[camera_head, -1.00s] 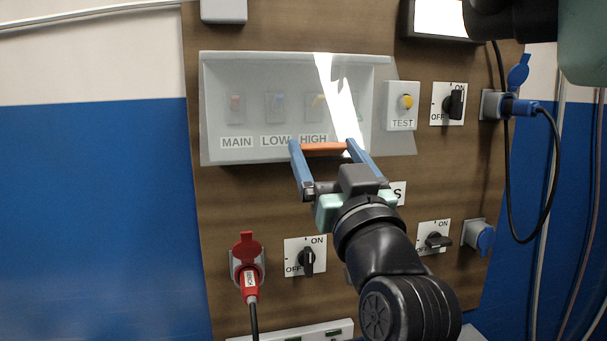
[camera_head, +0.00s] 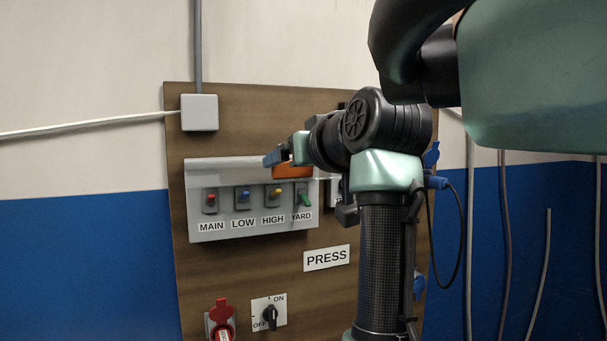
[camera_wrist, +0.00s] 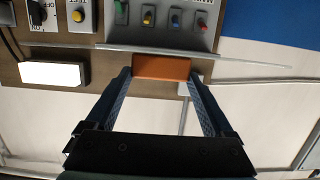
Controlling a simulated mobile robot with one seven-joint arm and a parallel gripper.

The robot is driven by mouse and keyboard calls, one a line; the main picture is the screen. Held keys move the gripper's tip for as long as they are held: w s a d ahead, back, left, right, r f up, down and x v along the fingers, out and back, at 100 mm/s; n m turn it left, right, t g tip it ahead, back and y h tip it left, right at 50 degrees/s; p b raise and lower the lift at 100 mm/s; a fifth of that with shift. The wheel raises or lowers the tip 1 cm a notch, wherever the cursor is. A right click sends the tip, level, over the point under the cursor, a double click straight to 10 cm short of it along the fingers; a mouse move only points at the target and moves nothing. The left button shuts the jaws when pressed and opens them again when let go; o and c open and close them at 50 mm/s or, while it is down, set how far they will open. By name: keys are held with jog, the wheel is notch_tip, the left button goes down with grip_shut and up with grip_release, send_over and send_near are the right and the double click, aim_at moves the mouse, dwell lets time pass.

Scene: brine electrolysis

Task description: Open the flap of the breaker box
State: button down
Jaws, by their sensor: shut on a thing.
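The grey breaker box (camera_head: 250,233) is on the wooden board in the head view, with its flap (camera_head: 225,170) swung up to the top. The row of switches above MAIN, LOW, HIGH and YARD is uncovered. My gripper (camera_head: 278,160) is at the box's upper right, shut on the flap's orange handle (camera_head: 292,171). In the wrist view the handle (camera_wrist: 162,67) sits between the two blue fingers, and the flap (camera_wrist: 240,54) shows nearly edge-on. My arm hides the board right of the box.
In the wrist view the TEST button box (camera_wrist: 82,15) and a bright white panel (camera_wrist: 53,73) are close by.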

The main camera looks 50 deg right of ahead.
jog(key=shift+w+d+r+g+y, duration=0.1)
jog(key=shift+w+r+g+y, duration=0.15)
jog(key=shift+r+g, duration=0.45)
jog(key=shift+w+d+r+g+y, duration=0.1)
jog(key=shift+r+g+y, duration=0.2)
jog(key=shift+r, duration=0.7)
jog(key=shift+w+d+r+g+y, duration=0.15)
jog(key=shift+w+r+g+y, duration=0.1)
jog(key=shift+r+g, duration=0.3)
jog(key=shift+r, duration=0.1)
